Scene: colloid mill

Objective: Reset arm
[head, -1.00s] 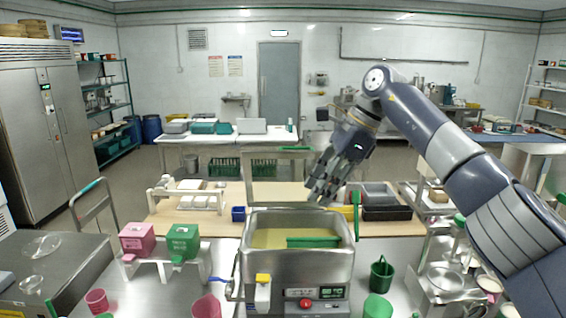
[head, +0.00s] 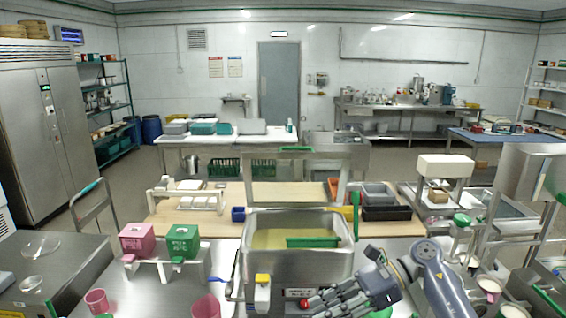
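My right gripper (head: 335,297) is low at the front of the view, right of centre, with its fingers pointing left. Its fingers are extended and look open, with nothing seen between them. It overlaps the front lower right of the steel mill tank (head: 262,274) in the picture; I cannot tell whether it touches it. The tank holds yellowish contents and a green bar (head: 313,242). A red button (head: 304,303) shows by the fingertips. My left gripper is not in view.
A pink box (head: 137,240) and a green box (head: 182,242) stand on a white rack at left. Pink cups (head: 97,301) stand in front. Dark trays (head: 386,212) lie at the back right. Steel stands and white cups crowd the right side.

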